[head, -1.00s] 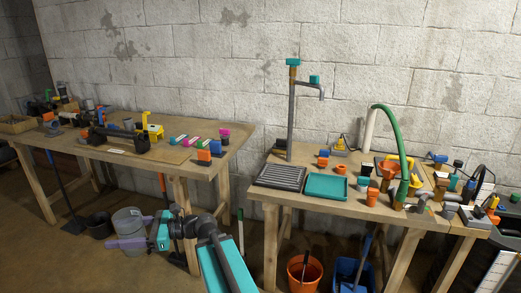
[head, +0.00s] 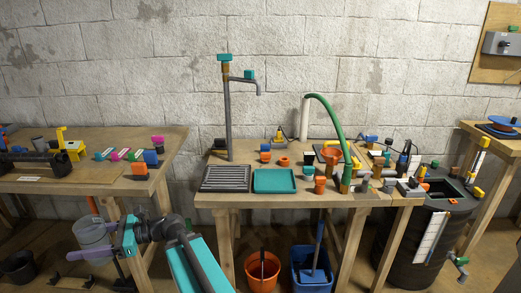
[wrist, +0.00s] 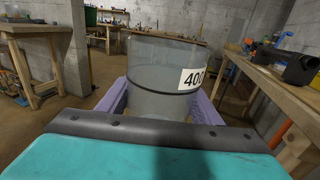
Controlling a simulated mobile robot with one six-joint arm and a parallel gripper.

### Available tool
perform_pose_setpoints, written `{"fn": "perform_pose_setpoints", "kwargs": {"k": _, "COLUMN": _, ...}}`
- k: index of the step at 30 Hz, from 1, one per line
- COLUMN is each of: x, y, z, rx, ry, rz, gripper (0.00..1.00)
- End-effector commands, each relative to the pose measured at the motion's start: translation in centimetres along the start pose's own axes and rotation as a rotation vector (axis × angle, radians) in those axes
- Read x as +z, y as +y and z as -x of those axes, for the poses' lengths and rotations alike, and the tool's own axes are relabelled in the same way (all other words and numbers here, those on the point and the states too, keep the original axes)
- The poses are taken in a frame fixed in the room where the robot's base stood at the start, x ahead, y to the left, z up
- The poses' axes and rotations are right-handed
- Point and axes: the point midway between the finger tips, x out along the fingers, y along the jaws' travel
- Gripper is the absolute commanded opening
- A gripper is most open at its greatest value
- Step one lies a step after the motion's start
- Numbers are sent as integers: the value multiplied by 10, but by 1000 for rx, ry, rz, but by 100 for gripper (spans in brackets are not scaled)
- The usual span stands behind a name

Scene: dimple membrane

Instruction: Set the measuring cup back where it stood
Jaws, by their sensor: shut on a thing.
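The measuring cup (head: 92,232) is a translucent grey cylinder at the lower left of the head view. In the wrist view the cup (wrist: 150,70) fills the middle, with a dark band around it and a white label reading 400. My gripper (head: 86,241) is shut on the cup, one purple finger on each side of it, and the cup looks upright. The fingers also flank it in the wrist view (wrist: 158,103). The cup is held in the air in front of the left table, below its top. The cup's inside is hidden.
The left table (head: 170,148) carries tools and small coloured blocks. The middle table (head: 235,200) holds a black ribbed tray (head: 227,178), a teal tray (head: 275,181), a tap and crowded small parts. Orange (head: 262,283) and blue (head: 300,278) buckets stand below. A dark barrel (head: 405,240) stands right.

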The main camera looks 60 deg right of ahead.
Motion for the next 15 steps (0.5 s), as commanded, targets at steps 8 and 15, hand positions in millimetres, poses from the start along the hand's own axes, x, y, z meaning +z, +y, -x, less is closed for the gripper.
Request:
{"fn": "perform_pose_setpoints", "kwargs": {"k": 8, "x": 1, "y": -5, "z": -1, "rx": -16, "ry": 0, "rz": 1, "gripper": 28}}
{"fn": "perform_pose_setpoints", "kwargs": {"k": 15, "x": 4, "y": -54, "z": 30, "rx": -153, "ry": 1, "rz": 3, "gripper": 28}}
